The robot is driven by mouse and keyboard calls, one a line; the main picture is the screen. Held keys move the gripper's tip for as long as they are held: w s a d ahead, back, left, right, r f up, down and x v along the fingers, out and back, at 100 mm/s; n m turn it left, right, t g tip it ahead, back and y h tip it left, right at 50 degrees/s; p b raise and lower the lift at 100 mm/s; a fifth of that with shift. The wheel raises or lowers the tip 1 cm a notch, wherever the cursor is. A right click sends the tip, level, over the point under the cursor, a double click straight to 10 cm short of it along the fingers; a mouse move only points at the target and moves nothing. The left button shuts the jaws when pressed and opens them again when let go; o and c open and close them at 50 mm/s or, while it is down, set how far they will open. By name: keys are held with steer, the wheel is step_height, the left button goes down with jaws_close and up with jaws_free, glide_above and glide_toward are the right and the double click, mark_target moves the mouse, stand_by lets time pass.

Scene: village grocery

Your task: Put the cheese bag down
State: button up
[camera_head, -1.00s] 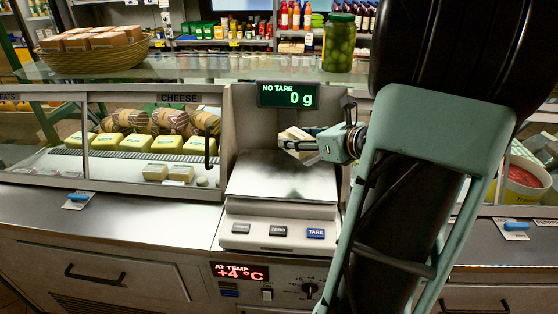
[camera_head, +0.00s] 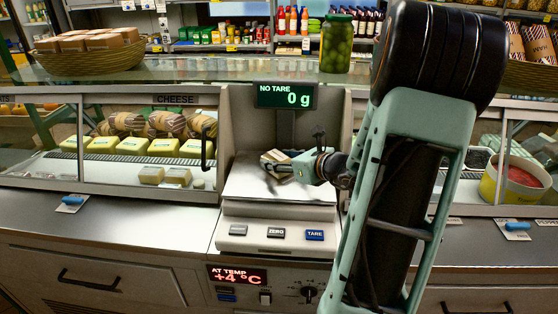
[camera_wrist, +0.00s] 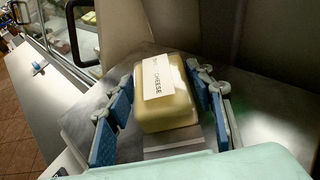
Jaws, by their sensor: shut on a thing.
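The cheese bag is a pale yellow block with a white label reading CHEESE, seen in the wrist view (camera_wrist: 168,100). It sits between the blue pads of my gripper (camera_head: 279,163), which is shut on it. In the head view the cheese bag (camera_head: 272,157) shows only in small part beyond the fingers. My gripper is over the back of the metal weighing plate (camera_head: 250,190) of the scale. I cannot tell whether the bag touches the plate. The scale display (camera_head: 286,95) reads NO TARE, 0 g.
The scale's upright housing (camera_head: 236,120) stands close behind my gripper. A glass cheese case (camera_head: 130,165) lies to the left. A jar of olives (camera_head: 336,45) and a basket (camera_head: 92,62) stand on the glass shelf above.

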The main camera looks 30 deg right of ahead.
steer(key=o, duration=1)
steer(key=shift+f, duration=0.15)
steer(key=o, duration=0.5)
steer(key=shift+r, duration=0.2)
steer(key=v, duration=1.2)
steer(key=shift+p, duration=0.4)
